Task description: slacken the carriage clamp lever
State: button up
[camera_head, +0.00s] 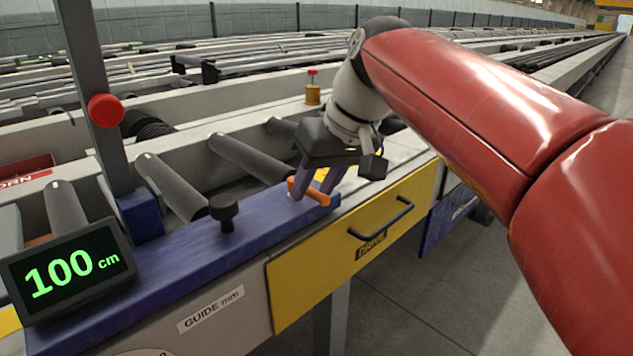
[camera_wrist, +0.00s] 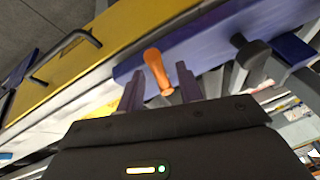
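The orange clamp lever (camera_head: 322,199) sits on top of the blue carriage (camera_head: 262,216), near its right end. It also shows in the wrist view (camera_wrist: 155,67), pointing toward my gripper. My gripper (camera_head: 315,186) is above the lever, with its fingers pointing down. In the wrist view my gripper (camera_wrist: 160,85) is open, one purple finger on each side of the lever's near end, with visible gaps. In the head view a finger hides part of the lever.
A black knob (camera_head: 224,210) stands left of the lever on the carriage. A display (camera_head: 68,270) reads 100 cm. A red button (camera_head: 106,110) is on the post. A yellow drawer (camera_head: 345,250) with a black handle lies below. Grey rollers (camera_head: 250,158) lie behind.

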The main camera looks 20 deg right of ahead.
jog(key=p+v, duration=0.1)
jog(key=v, duration=0.6)
jog(key=shift+d+r, duration=0.15)
jog(key=shift+r, duration=0.2)
jog(key=shift+s, duration=0.15)
